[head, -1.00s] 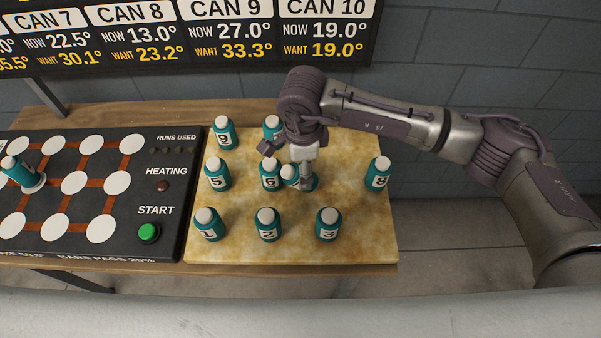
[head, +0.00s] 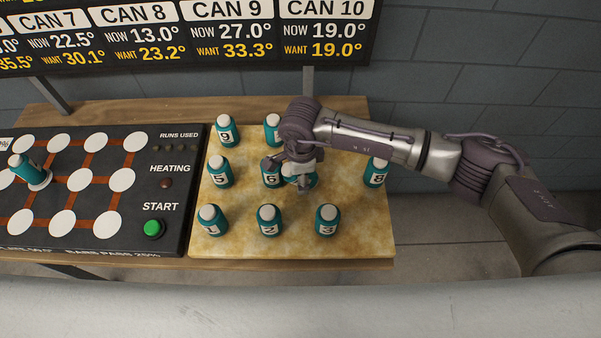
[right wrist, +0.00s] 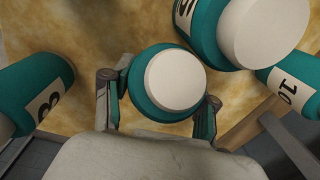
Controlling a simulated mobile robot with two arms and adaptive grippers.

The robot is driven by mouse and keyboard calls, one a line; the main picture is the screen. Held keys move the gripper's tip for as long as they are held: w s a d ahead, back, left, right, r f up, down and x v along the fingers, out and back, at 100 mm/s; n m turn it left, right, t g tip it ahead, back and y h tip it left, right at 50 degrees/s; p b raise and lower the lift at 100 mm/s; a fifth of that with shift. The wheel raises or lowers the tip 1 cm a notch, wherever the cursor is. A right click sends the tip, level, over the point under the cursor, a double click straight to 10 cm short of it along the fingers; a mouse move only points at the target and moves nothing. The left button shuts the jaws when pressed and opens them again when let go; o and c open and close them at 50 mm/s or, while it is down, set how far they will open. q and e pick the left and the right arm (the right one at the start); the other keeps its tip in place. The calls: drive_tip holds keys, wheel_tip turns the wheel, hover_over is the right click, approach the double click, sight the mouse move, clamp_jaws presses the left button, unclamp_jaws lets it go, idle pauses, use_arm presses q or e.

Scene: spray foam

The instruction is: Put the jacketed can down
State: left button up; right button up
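My right gripper (head: 303,184) points down at the pale mat, just right of can 6 (head: 271,174). A teal can with a white cap (right wrist: 176,80) is between its two fingers, which press close on both sides in the right wrist view. That can also shows in the head view (head: 304,180), partly behind the gripper; its number is hidden. It looks at or near mat level, but I cannot tell whether its base touches. I cannot make out a separate jacket on it. My left gripper is not in view.
The mat (head: 345,252) holds several other teal cans, including can 8 (head: 376,173) to the right and can 3 (head: 327,219) in front. Bare mat lies between the gripper and can 8. A dark heating board (head: 118,232) with one can (head: 30,170) stands left.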

drive_tip(key=c, duration=0.8)
drive_tip(key=shift+c, duration=0.2)
drive_tip(key=shift+r+b, duration=0.3)
drive_tip(key=shift+r, duration=0.25)
wheel_tip(320, 180, up, 3)
drive_tip(key=shift+w+f+b, duration=0.1)
drive_tip(key=shift+f+b, duration=0.1)
drive_tip(key=shift+b, duration=0.4)
drive_tip(key=s+d+r+b, duration=0.3)
drive_tip(key=s+d+r, duration=0.3)
drive_tip(key=d, duration=0.3)
drive_tip(key=shift+s+d+r, duration=0.35)
drive_tip(key=shift+r, duration=0.35)
